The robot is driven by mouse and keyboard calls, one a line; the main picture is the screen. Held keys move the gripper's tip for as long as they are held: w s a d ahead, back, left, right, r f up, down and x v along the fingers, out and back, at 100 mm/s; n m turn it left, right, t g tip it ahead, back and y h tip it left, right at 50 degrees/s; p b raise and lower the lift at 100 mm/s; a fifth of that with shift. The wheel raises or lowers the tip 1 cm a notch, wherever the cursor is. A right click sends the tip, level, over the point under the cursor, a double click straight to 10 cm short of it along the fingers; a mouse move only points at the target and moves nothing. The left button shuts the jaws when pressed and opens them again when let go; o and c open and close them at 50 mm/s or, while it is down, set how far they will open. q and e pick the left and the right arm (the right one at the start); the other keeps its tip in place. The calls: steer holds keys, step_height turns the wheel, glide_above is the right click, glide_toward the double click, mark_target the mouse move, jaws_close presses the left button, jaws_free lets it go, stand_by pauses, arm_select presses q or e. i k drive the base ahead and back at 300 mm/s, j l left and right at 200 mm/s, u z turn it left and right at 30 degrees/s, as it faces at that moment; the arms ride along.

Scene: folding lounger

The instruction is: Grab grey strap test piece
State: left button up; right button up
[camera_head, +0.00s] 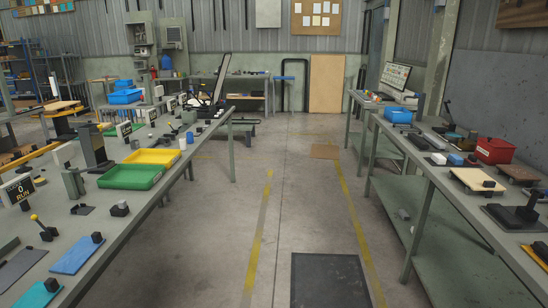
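I cannot tell for sure which thing is the grey strap test piece. A flat dark grey strip (21,267) lies at the near left end of the left workbench (118,247). A smaller dark grey piece (83,209) lies further along the same bench, beside a small dark block (120,209). Neither of my grippers is in view, and nothing is seen held.
Blue plates (77,254) lie on the left bench, with a green tray (130,177) and yellow tray (152,157) further back. The right bench (440,184) holds a red box (494,150) and boards. The aisle between is clear, with a dark floor mat (329,280).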

mark_target(208, 122)
steer(key=i+u, duration=0.15)
steer(key=i, duration=0.4)
steer(key=i+l+u, duration=0.15)
steer(key=i, duration=0.4)
steer(key=i+l+u, duration=0.1)
steer(key=i, duration=0.45)
steer(key=i+l+u, duration=0.15)
steer(key=i+l, duration=0.15)
steer(key=i, duration=0.2)
steer(key=i+l+u, duration=0.2)
steer(key=i, duration=0.15)
steer(key=i+l+u, duration=0.25)
steer(key=i+l, duration=0.1)
steer(key=i, duration=0.35)
steer(key=i+l, duration=0.15)
steer(key=i, duration=0.3)
steer(key=i+l+u, duration=0.1)
steer(key=i, duration=0.35)
